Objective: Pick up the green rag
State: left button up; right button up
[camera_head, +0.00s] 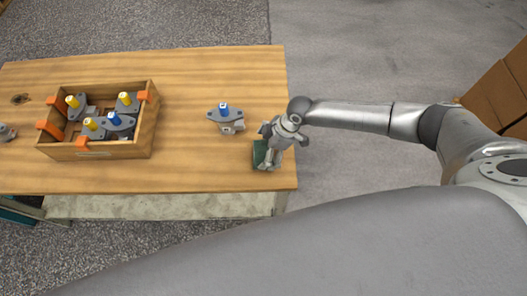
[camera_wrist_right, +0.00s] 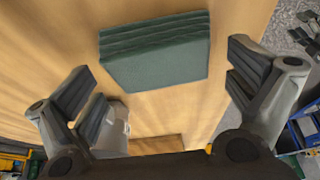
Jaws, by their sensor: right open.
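The green rag (camera_head: 259,154) lies near the right end of the wooden table, partly hidden by my right gripper (camera_head: 270,160) in the head view. In the right wrist view the rag (camera_wrist_right: 155,55) looks like a folded, layered dark green block lying flat on the table. My right gripper is open above the table, with one finger to each side of the rag in the wrist view. Nothing is between its fingers, and I cannot tell how high it is above the rag. My left gripper is not in view.
A grey motor with a blue top (camera_head: 224,117) stands left of the rag. A wooden crate (camera_head: 115,150) with orange clips holds several yellow- or blue-topped motors further left. A grey part (camera_head: 6,133) sits at the left edge. Cardboard boxes (camera_head: 495,92) stand at the right.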

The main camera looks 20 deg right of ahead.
jog(key=shift+x, duration=1.1)
jog(key=shift+c, duration=0.3)
jog(key=c, duration=0.7)
jog(key=shift+c, duration=0.2)
jog(key=shift+r, duration=0.2)
